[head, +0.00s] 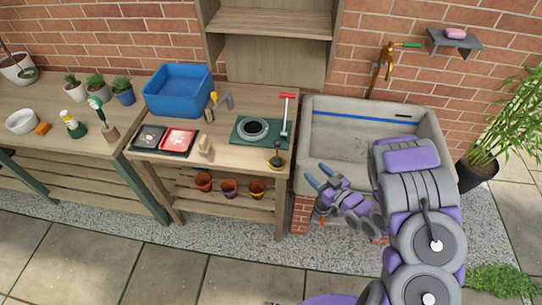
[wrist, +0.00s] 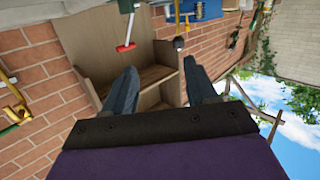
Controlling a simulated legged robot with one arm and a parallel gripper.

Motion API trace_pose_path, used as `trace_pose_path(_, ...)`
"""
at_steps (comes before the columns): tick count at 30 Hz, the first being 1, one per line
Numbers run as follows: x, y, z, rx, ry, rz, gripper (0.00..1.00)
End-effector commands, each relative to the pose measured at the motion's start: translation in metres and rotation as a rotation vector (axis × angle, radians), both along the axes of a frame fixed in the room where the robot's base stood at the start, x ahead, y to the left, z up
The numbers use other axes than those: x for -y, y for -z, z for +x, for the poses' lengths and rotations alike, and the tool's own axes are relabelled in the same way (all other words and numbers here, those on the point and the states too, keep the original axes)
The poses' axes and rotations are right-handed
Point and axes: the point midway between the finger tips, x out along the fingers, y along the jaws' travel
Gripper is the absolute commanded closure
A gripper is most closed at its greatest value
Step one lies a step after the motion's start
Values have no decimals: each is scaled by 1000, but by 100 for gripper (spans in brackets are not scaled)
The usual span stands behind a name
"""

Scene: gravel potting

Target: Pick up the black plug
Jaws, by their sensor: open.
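I cannot make out a black plug for certain in either view. The stone sink (head: 436,135) stands right of the bench; a small dark slot-like mark (head: 403,116) shows on its back wall. My arm hides part of the basin's right side. My gripper (head: 317,176) is open and empty, in front of the sink's front left edge. In the wrist view my gripper (wrist: 159,72) has its two fingers spread with nothing between them; the picture is turned over, with bench items and brick wall beyond.
A brass tap (head: 385,62) rises behind the sink. A potted plant (head: 478,172) stands right.

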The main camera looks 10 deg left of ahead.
Motion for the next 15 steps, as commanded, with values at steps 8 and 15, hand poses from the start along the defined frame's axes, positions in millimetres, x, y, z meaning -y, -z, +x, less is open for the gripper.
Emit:
trace_pose_path(8, -19, -7, -12, 40, -32, 134, 43)
trace_pose_path(15, -39, -7, 12, 43, -35, 131, 43)
